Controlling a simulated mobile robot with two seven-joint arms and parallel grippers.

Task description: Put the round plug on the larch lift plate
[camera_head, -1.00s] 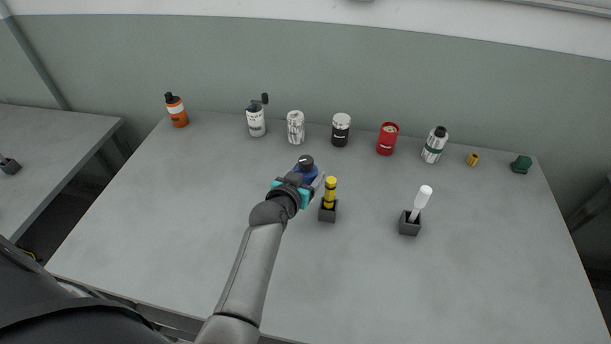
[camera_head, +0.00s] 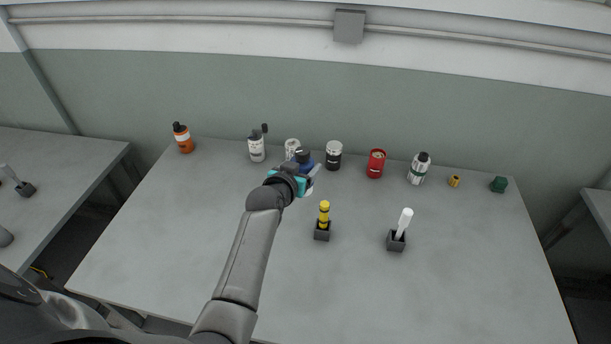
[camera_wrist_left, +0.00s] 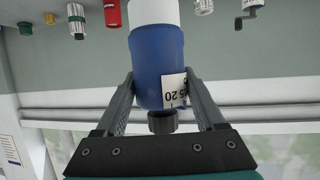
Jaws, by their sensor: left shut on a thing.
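My left gripper (camera_head: 300,180) is shut on a blue bottle (camera_head: 305,160) with a dark cap and a white lower part, held in front of the silver can. In the left wrist view, which is upside down, the fingers (camera_wrist_left: 162,95) press both sides of the blue bottle (camera_wrist_left: 158,60), which has a white label. I cannot tell which thing is the round plug; a yellow rod (camera_head: 324,212) and a white-headed rod (camera_head: 404,219) stand in dark blocks. No plate named larch can be made out. My right gripper is not in view.
Along the back of the grey table (camera_head: 200,240) stand an orange bottle (camera_head: 184,140), a white dispenser (camera_head: 256,148), a silver can (camera_head: 292,146), a black jar (camera_head: 334,155), a red can (camera_head: 376,163), a green-banded bottle (camera_head: 419,168) and small items. The front is mostly clear.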

